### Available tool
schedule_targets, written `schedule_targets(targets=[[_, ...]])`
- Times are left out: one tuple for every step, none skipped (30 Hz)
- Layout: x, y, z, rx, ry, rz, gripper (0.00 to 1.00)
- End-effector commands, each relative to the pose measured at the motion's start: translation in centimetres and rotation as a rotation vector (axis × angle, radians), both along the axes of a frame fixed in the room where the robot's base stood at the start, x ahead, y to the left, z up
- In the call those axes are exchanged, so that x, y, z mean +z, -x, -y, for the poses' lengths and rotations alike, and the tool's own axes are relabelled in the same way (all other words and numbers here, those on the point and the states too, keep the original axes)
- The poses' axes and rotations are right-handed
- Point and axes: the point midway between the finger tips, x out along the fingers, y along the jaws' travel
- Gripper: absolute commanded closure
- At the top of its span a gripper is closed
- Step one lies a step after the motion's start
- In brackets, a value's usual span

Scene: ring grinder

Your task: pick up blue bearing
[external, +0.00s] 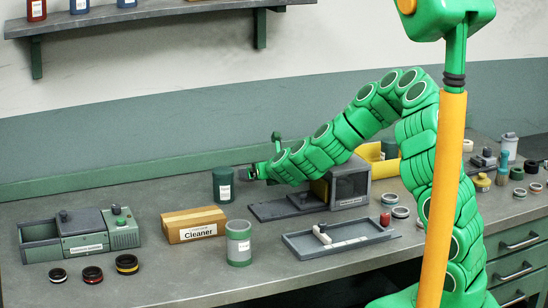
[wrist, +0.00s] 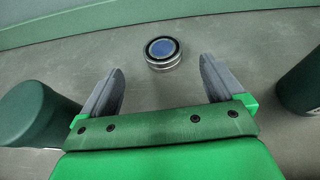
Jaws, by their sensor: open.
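The blue bearing (wrist: 162,53), a metal ring with a blue centre, lies flat on the grey worktop in the wrist view. It is just ahead of my gripper (wrist: 161,75), centred between the two grey fingers and apart from both. The fingers are spread and hold nothing. In the external view, my gripper (external: 253,173) is low over the back of the worktop, beside a dark green canister (external: 223,187). I cannot make out the bearing in that view.
In the wrist view, dark green cylinders stand close on the left (wrist: 38,112) and right (wrist: 304,85). The back wall edge lies beyond the bearing. In the external view, a Cleaner box (external: 196,230), a grey-green jar (external: 238,248) and a tray (external: 300,247) stand nearer the front.

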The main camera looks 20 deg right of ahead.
Motion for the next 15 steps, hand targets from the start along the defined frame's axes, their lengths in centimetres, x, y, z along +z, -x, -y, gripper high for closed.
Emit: schedule_targets(targets=[[-0.1, -0.2, 0.0, 0.000, 0.002, 0.001, 0.05], [-0.2, -0.3, 0.0, 0.000, 0.002, 0.001, 0.05], [-0.3, -0.5, 0.0, 0.000, 0.002, 0.002, 0.05], [-0.3, -0.7, 0.0, -0.001, 0.002, 0.002, 0.05], [-0.4, -0.9, 0.0, -0.001, 0.002, 0.002, 0.05], [-0.6, -1.2, -0.1, 0.000, 0.004, 0.002, 0.05], [-0.7, -1.4, -0.1, 0.000, 0.004, 0.001, 0.05], [-0.8, -1.6, -0.1, 0.000, 0.004, 0.001, 0.05], [-1.0, -1.8, -0.2, -0.001, 0.004, 0.000, 0.05], [-1.1, -2.0, -0.2, -0.001, 0.004, 0.000, 0.05], [-1.1, -2.1, -0.2, -0.001, 0.004, 0.000, 0.05], [-1.2, -2.3, -0.2, -0.001, 0.004, 0.000, 0.05], [-1.2, -2.4, -0.2, -0.001, 0.003, 0.000, 0.05], [-1.2, -2.5, -0.2, -0.001, 0.003, 0.000, 0.05], [-1.3, -2.7, -0.2, -0.001, 0.003, 0.000, 0.05]])
